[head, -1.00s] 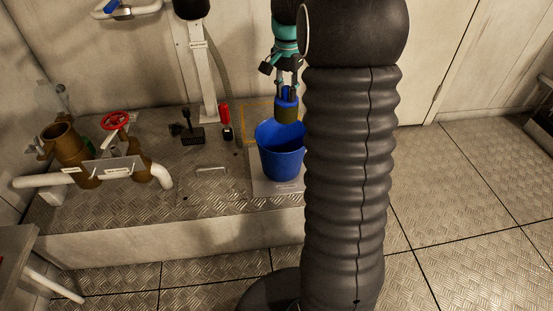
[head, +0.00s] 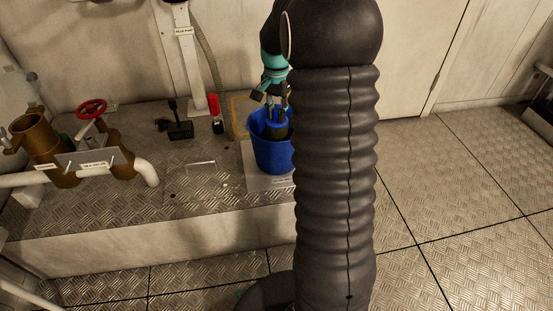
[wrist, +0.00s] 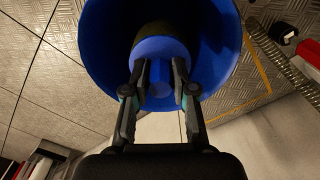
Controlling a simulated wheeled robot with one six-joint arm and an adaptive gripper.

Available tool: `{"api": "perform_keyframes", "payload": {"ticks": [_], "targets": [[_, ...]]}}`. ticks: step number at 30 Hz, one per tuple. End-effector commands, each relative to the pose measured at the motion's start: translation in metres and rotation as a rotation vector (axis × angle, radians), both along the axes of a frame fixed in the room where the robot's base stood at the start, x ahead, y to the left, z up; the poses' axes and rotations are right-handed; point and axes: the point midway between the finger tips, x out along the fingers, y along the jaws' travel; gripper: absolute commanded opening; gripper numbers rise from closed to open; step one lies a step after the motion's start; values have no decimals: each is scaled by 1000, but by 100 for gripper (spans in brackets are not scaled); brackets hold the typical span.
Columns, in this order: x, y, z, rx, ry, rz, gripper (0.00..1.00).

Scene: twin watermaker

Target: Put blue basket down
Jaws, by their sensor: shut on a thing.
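The blue basket is a dark olive cylinder with a blue top and knob (wrist: 160,52). In the wrist view my gripper (wrist: 160,90) is shut on its blue knob. In the head view the basket (head: 277,127) is partly inside the mouth of a blue bucket (head: 271,156), with my gripper (head: 277,110) above it. The bucket stands upright on a pale plate (head: 262,179) on the raised metal platform. The basket's lower end is hidden by the bucket wall, so I cannot tell whether it touches the bottom.
A red-handled tool (head: 214,112) and a black pedal-like object (head: 179,131) are left of the bucket. Brown pipework with a red valve wheel (head: 91,109) is farther left. The platform front (head: 150,233) drops to the floor. Open floor (head: 450,190) lies right.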

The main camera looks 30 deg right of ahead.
Motion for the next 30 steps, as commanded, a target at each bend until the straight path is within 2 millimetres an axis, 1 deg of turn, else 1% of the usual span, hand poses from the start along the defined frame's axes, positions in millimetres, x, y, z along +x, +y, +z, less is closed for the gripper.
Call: {"api": "perform_keyframes", "payload": {"ticks": [9, 14, 21, 24, 30], "targets": [[0, 0, -45, 1, 3, 0, 0], [0, 0, -56, 1, 1, 0, 0], [0, 0, -92, 1, 3, 0, 0], [0, 0, -98, 0, 0, 0, 0], [0, 0, -98, 0, 0, 0, 0]]}}
